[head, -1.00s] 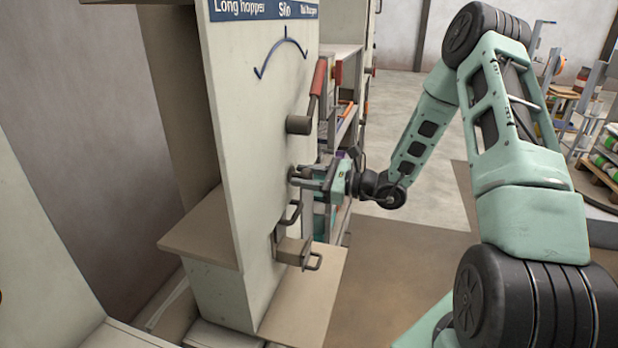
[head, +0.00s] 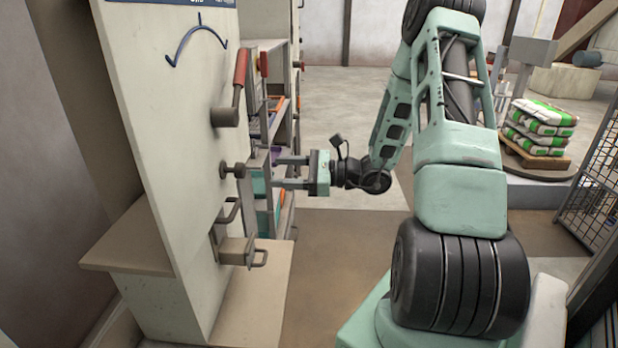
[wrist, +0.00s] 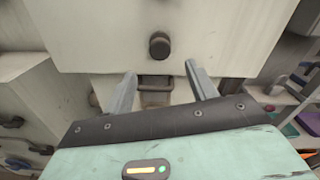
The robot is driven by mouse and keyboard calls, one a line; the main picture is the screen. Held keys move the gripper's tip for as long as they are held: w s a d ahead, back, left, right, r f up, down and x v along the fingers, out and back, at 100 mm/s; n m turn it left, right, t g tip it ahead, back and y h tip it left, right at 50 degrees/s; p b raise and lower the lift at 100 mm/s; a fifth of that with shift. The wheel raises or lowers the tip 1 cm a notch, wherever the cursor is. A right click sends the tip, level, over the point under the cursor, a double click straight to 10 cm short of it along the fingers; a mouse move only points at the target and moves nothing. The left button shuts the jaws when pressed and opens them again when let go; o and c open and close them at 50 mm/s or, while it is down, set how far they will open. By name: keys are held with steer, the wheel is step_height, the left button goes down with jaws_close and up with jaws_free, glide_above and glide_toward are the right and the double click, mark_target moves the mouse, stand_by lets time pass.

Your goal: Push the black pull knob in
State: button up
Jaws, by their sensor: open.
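The black pull knob (head: 233,170) sticks out of the pale panel (head: 165,120) on a short stem, below the red-handled lever. In the wrist view the knob (wrist: 159,45) is a dark round disc just beyond and between the fingertips. My gripper (head: 274,172) is open and empty, to the right of the knob in the head view. Its two fingers (wrist: 160,75) point at the panel, with a gap between them and the knob.
A lever with a red handle (head: 240,72) is above the knob. A handle (head: 229,211) and a drawer-like box with a loop pull (head: 238,251) are below it. Shelves (head: 270,110) stand behind.

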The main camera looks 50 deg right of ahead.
steer(key=v, duration=0.6)
steer(key=shift+b, duration=0.4)
steer(key=shift+a, duration=0.1)
